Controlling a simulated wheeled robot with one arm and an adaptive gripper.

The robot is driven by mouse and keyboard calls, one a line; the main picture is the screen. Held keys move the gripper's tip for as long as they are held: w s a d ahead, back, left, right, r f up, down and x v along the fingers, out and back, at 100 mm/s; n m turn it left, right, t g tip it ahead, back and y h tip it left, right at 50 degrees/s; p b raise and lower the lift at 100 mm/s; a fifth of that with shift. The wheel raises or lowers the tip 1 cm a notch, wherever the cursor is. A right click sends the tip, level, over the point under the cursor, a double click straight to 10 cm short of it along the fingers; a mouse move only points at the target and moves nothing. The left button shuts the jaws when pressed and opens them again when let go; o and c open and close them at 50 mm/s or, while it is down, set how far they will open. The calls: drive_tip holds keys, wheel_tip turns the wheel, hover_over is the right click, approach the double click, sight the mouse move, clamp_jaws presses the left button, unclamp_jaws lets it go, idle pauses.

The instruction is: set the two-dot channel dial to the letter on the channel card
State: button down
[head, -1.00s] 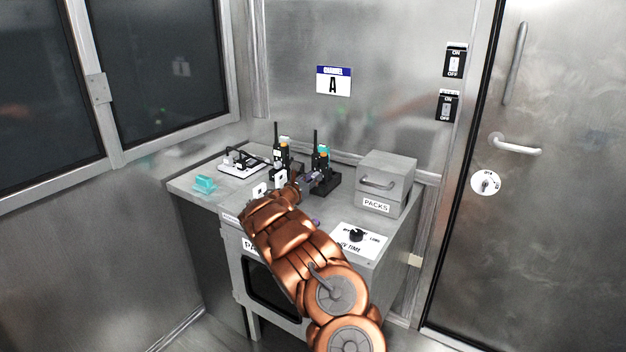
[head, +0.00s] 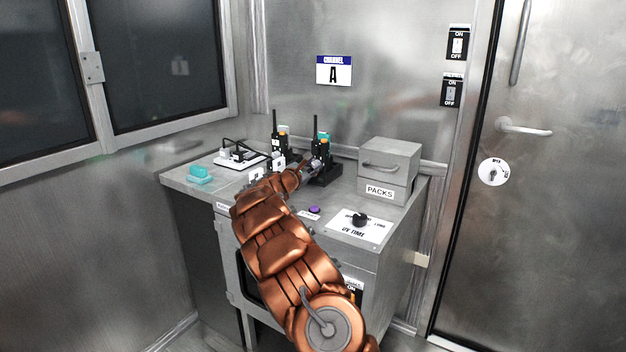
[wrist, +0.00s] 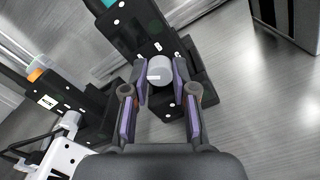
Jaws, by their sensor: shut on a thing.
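The channel card (head: 333,71) on the back wall shows a black letter A. Two black handheld radios stand upright in chargers on the cabinet top, a left radio (head: 276,145) and a right radio (head: 318,155). In the wrist view a round grey dial (wrist: 160,70) with a white mark sits on the black charger (wrist: 192,87) of the right radio. White dots show on the black body near it. My gripper (wrist: 161,84) is shut on this dial, one purple-grey finger on each side. In the head view my gripper (head: 311,168) is at the right charger.
A grey PACKS box (head: 388,168) stands right of the radios. A UV TIME panel with a black knob (head: 360,219) and a purple button (head: 314,210) lie nearer the front. A white power strip (head: 239,158) and teal block (head: 199,173) are at left.

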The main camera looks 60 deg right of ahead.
drive_tip(key=m+b, duration=0.2)
drive_tip(key=b, duration=0.1)
drive_tip(key=m+b, duration=0.2)
drive_tip(key=b, duration=0.1)
drive_tip(key=shift+f+b, duration=0.3)
drive_tip(key=shift+f, duration=0.05)
drive_tip(key=shift+r+m+b, duration=0.15)
drive_tip(key=shift+m+b, duration=0.45)
drive_tip(key=shift+b, duration=0.15)
drive_tip(key=shift+r+m, duration=0.15)
drive_tip(key=shift+m, duration=0.15)
drive_tip(key=c, duration=0.9)
unclamp_jaws()
drive_tip(key=shift+s+a+r, duration=0.1)
drive_tip(key=shift+s+a, duration=0.05)
drive_tip(key=shift+a, duration=3.85)
